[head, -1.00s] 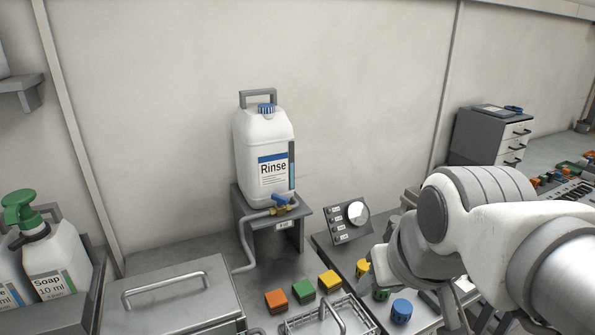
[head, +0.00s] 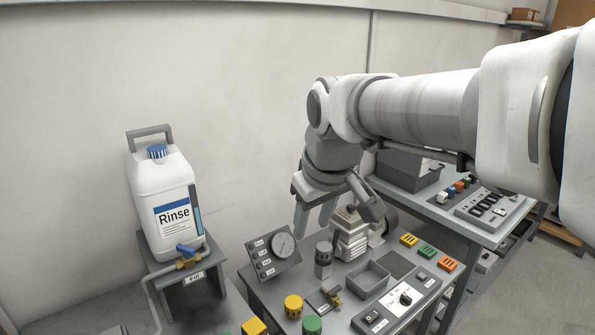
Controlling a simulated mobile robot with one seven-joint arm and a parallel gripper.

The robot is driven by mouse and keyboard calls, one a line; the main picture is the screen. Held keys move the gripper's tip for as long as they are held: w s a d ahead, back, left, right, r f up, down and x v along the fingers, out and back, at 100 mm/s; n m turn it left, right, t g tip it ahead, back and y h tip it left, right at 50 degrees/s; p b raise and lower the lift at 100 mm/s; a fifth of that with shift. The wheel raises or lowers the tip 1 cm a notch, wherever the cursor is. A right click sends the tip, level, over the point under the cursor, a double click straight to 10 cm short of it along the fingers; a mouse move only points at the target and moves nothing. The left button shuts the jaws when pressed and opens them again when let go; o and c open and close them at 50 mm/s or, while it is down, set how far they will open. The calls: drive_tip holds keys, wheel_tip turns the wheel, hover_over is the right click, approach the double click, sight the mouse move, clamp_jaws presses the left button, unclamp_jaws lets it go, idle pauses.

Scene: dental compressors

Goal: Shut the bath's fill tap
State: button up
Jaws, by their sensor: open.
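The fill tap (head: 186,251) is a small brass tap with a blue lever, at the left in the head view. It sits below the white Rinse jug (head: 165,190), on the front of a grey stand (head: 158,267) with a label reading "Fill". A grey pipe (head: 150,297) runs down from it. The bath itself is not clearly in view. My gripper (head: 313,226) is open and points down, well to the right of the tap, over the back of the bench. No object shows between its fingers.
A round gauge panel (head: 271,254) stands between the jug stand and my gripper. Grey blocks (head: 349,235), a grey tray (head: 366,279), a switch box (head: 396,305) and yellow and green knobs crowd the bench. Another small brass valve (head: 333,296) lies at the front.

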drive_tip(key=w+a+r+n+g+y+p, duration=0.1)
drive_tip(key=w+a+r+n+p, duration=0.15)
drive_tip(key=w+a, duration=0.55)
drive_tip(key=n+g+y+p, duration=0.2)
drive_tip(key=n+p, duration=0.1)
drive_tip(key=n, duration=0.2)
approach(186, 248)
drive_tip(key=shift+m, duration=0.25)
drive_tip(key=p+x, duration=0.1)
drive_tip(key=x, duration=0.7)
clamp_jaws()
